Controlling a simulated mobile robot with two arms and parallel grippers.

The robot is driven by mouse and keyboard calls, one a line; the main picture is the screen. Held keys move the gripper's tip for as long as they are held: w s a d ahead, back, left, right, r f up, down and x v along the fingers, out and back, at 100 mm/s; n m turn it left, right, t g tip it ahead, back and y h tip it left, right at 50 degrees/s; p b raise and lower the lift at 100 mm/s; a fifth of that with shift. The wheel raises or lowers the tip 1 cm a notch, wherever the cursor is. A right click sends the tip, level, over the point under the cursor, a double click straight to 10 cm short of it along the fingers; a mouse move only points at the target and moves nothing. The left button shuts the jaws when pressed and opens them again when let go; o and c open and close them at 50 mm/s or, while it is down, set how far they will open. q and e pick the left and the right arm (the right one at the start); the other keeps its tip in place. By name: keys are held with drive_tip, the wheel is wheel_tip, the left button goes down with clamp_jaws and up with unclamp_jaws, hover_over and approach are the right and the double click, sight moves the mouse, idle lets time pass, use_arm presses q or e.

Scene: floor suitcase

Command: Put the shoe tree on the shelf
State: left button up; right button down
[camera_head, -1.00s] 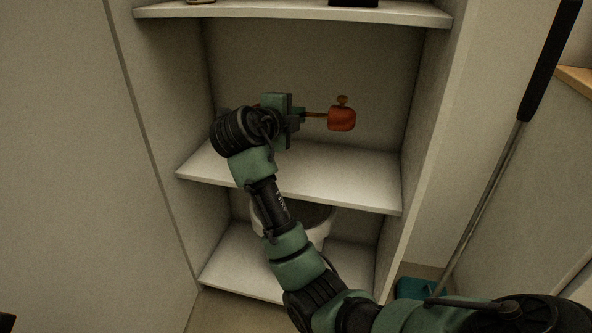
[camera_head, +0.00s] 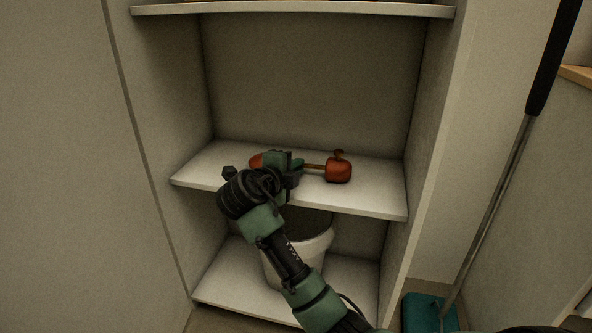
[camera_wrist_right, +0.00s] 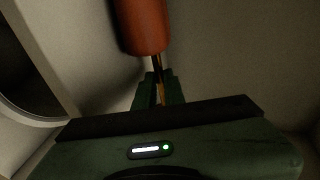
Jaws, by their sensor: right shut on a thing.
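The shoe tree (camera_head: 338,170) has reddish-orange ends joined by a thin rod, with a small knob on the right end. It lies level at the middle shelf (camera_head: 375,201), over its board. I cannot tell for sure whether it touches the board. My right gripper (camera_head: 295,166) is shut on the rod between the two ends and hides part of it. In the right wrist view, one orange end of the shoe tree (camera_wrist_right: 142,22) shows beyond the gripper (camera_wrist_right: 160,90), with the rod between the fingers. My left gripper is not in view.
A white bucket (camera_head: 312,252) stands on the lower shelf (camera_head: 235,284). The upper shelf (camera_head: 290,9) is above. Cabinet side walls bound the space left and right. A long-handled teal mop or broom (camera_head: 425,312) leans at the right. The middle shelf is otherwise clear.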

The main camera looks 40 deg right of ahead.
drive_tip(key=c, duration=1.8)
unclamp_jaws()
drive_tip(key=shift+f, duration=0.15)
drive_tip(key=shift+c, duration=0.2)
drive_tip(key=shift+o, duration=0.3)
